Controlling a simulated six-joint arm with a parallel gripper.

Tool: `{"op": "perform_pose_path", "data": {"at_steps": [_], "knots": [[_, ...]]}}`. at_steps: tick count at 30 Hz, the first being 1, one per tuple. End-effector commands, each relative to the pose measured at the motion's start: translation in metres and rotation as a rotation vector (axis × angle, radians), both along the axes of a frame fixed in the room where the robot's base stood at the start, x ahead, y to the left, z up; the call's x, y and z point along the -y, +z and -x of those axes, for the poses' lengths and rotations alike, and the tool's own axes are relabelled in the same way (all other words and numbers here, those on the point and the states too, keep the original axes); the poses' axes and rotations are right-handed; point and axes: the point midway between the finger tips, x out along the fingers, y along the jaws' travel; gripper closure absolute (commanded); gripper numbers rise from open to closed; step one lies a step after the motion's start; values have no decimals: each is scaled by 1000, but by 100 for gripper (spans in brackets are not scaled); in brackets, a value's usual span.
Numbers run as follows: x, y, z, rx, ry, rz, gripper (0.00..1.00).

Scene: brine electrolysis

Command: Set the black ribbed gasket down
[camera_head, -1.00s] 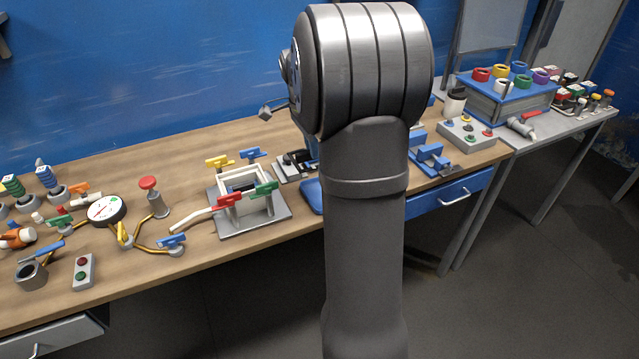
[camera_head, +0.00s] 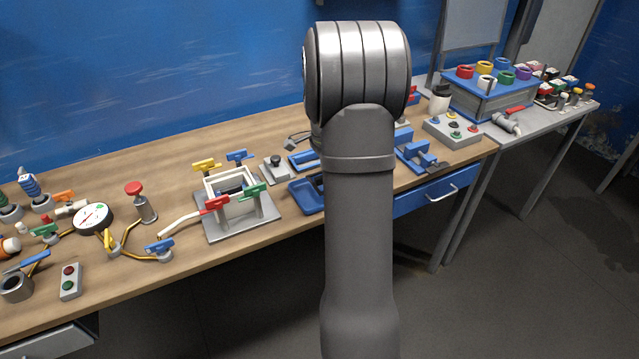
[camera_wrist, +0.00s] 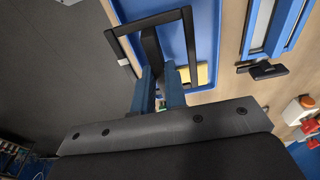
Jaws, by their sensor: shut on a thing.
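The black gasket (camera_wrist: 190,42) shows in the wrist view as a thin, square, open frame. My gripper (camera_wrist: 160,84), with blue fingers, is shut on the gasket's near side. The gasket hangs over the blue tray (camera_wrist: 207,20) and the table's front edge, with part of it against the dark floor. I cannot tell whether it touches the tray. In the head view the blue tray (camera_head: 300,196) is partly hidden behind my arm, and the gripper and gasket are hidden too.
A yellow piece (camera_wrist: 203,74) lies at the tray in the wrist view. A white frame with colored clamps (camera_head: 232,190) stands left of the tray. A blue vise-like fixture (camera_head: 415,152) is to the right. Bare wood (camera_head: 165,165) lies behind the white frame.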

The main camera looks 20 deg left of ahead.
Motion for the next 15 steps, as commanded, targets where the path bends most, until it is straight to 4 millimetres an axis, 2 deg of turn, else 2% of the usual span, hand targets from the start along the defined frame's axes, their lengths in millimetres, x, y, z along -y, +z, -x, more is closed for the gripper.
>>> {"op": "perform_pose_path", "data": {"at_steps": [3, 6, 11, 15], "knots": [[-20, -12, -3, 0, 2, 0, 100], [-27, -16, -4, 0, 1, 0, 100], [-29, -26, -5, -1, -1, 1, 100], [-29, -47, -4, -3, -1, 1, 100]]}}
